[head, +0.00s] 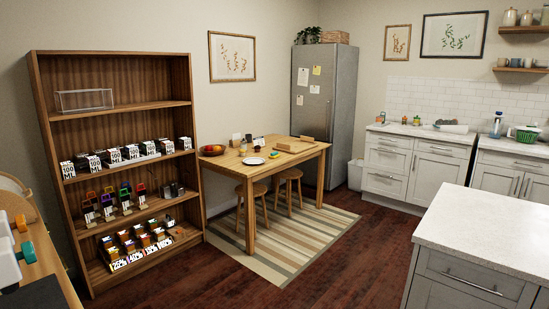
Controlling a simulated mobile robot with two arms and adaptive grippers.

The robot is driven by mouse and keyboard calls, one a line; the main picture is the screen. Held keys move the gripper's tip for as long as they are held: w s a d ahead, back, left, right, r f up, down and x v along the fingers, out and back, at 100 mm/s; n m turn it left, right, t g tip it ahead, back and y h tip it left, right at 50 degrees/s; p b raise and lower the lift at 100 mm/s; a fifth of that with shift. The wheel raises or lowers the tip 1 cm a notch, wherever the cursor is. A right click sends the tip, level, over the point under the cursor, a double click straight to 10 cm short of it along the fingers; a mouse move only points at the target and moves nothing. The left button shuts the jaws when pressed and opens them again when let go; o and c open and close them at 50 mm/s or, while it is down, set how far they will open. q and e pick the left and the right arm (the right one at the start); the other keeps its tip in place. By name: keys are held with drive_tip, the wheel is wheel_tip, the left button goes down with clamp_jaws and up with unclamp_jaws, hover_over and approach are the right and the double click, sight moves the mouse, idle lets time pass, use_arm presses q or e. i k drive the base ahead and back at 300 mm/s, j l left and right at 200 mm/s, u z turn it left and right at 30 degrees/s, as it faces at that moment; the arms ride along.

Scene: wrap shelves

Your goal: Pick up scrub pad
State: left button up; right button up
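I cannot make out a scrub pad for certain. A small yellow and green item (273,155) lies on the wooden dining table (308,152) near the back wall; it is too small to identify. Small colourful items (416,120) stand by the sink on the far kitchen counter, also too small to name. Neither of my grippers is in the head view.
A wooden shelf unit (119,109) with boxed goods stands at left. Stools (290,175) are tucked at the dining table over a striped rug (285,240). A white-topped island (490,225) blocks the right foreground. Dark wooden floor (345,265) between is clear.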

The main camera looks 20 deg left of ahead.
sight(276, 154)
drive_tip(key=i+u, duration=0.1)
drive_tip(key=u, duration=0.3)
drive_tip(key=i, duration=4.4)
drive_tip(key=i+l+u, duration=0.1)
drive_tip(key=i, duration=0.55)
drive_tip(key=i+l+u, duration=0.1)
drive_tip(key=i, duration=0.55)
